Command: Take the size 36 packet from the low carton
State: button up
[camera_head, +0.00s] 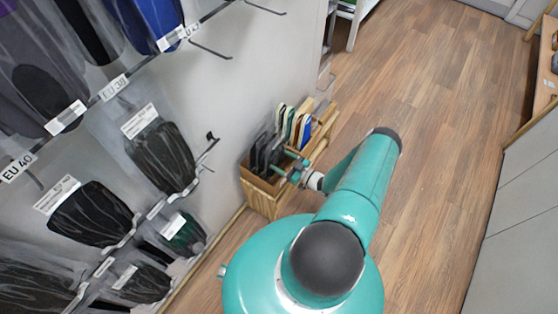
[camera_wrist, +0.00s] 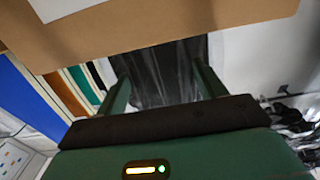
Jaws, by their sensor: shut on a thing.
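My gripper (camera_head: 283,167) reaches over the low carton (camera_head: 263,198) against the wall in the head view. In the wrist view its two green fingers (camera_wrist: 162,85) stand either side of a dark packet (camera_wrist: 165,75) in clear, shiny wrapping, and they are shut on it. A brown board-like edge (camera_wrist: 150,28) with a pale label crosses the top of the wrist view and hides the packet's far end. No size mark on the held packet is readable. Several dark upright packets (camera_head: 262,150) stand in the carton beside my gripper.
Coloured upright pieces (camera_head: 297,124) stand in the carton's far part; some show in the wrist view (camera_wrist: 75,88). Wall hooks hold hanging packets (camera_head: 163,155) and size tags such as EU 40 (camera_head: 17,167). A grey cabinet (camera_head: 515,220) stands right. The wooden floor (camera_head: 440,120) between is clear.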

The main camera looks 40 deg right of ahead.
aim_at(278, 142)
jog(key=shift+r, duration=0.1)
notch_tip(278, 142, up, 12)
jog(key=shift+f, duration=0.1)
jog(key=v, duration=1.8)
dwell(0.6)
